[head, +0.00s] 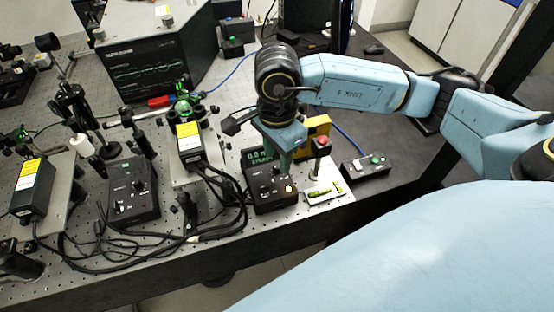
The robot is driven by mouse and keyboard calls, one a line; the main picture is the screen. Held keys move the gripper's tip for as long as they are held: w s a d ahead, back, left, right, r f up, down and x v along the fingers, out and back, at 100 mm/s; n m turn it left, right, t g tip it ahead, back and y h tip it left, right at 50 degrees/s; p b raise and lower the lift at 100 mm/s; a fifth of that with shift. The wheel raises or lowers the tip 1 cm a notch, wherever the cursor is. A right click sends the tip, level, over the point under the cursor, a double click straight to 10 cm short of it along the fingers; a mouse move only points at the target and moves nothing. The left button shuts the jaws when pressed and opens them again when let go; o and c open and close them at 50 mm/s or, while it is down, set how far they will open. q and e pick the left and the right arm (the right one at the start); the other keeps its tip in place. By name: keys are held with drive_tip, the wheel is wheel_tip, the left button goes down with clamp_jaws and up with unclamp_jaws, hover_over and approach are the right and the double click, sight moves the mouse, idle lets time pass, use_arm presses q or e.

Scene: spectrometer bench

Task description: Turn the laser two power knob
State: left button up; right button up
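A black control box (273,200) with small knobs and a green-lit display stands near the bench's front edge. My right gripper (285,163) points down over its back part and covers some of the display. Whether its fingertips touch a knob, and whether they are open or shut, I cannot tell. A second black control box (133,193) with knobs stands further left. The box labels are too small to read, so I cannot tell which belongs to laser two. My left gripper is not in view.
Black laser units with yellow labels (189,142) (28,175) stand near the boxes, with loose cables (130,240) along the front. A large black instrument (155,65) stands behind.

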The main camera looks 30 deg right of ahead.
sight(277, 169)
drive_tip(key=shift+f, duration=1.3)
clamp_jaws()
drive_tip(key=m+b, duration=0.2)
drive_tip(key=m, duration=0.1)
drive_tip(key=shift+f+m, duration=0.1)
drive_tip(key=shift+m, duration=0.2)
drive_tip(key=shift+m+b, duration=1.25)
drive_tip(key=shift+m, duration=0.95)
